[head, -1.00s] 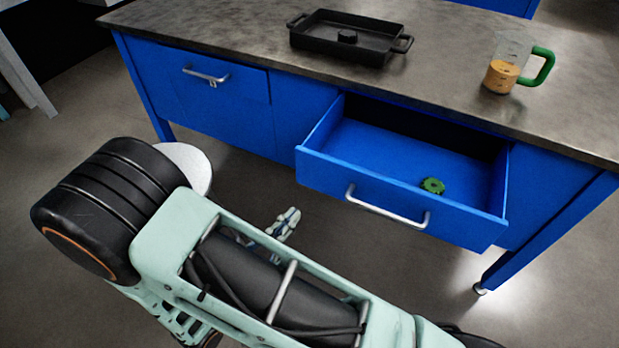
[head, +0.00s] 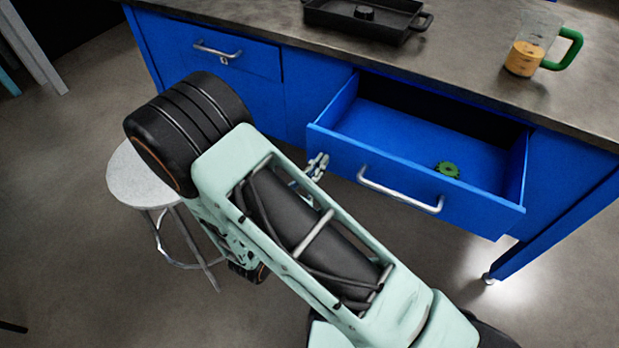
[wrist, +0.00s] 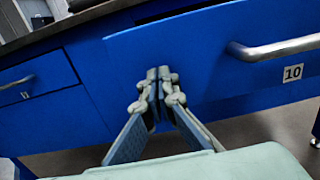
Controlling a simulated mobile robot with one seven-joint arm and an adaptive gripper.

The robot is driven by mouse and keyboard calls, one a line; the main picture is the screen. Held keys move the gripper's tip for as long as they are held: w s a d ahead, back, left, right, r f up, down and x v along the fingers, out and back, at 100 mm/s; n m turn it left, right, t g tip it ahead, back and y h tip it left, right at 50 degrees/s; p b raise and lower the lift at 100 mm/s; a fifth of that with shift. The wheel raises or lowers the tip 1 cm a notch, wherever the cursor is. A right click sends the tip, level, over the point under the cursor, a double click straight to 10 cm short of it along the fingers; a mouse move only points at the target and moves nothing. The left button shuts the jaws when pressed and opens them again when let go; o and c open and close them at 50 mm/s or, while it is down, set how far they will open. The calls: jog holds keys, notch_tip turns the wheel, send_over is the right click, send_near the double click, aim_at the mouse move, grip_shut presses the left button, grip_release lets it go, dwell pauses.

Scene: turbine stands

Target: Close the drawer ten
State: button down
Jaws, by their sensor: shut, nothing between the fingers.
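The blue drawer (head: 340,150) on the right of the desk is pulled out. Its front panel (wrist: 190,45) fills much of the wrist view, with a silver handle (wrist: 275,48) and a label reading 10 (wrist: 292,73). A green gear-shaped piece (head: 448,169) lies inside the drawer. My gripper (head: 318,166) is near the left end of the drawer front, left of the handle. In the wrist view my gripper (wrist: 158,76) has its fingertips together, with nothing between them, before the left part of the panel. Whether it touches the panel cannot be told.
A shut drawer (head: 225,52) with a handle is on the left. A black tray (head: 345,28) and a measuring cup (head: 525,58) with a green handle stand on the desktop (head: 470,62). A round stool (head: 150,178) stands on the floor at left.

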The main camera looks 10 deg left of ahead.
jog(key=shift+w+d, duration=0.15)
jog(key=shift+w, duration=0.35)
jog(key=shift+w, duration=0.1)
jog(key=b, duration=0.2)
send_over(363, 114)
jog(key=shift+w+r, duration=0.1)
jog(key=shift+r, duration=0.1)
dwell(0.4)
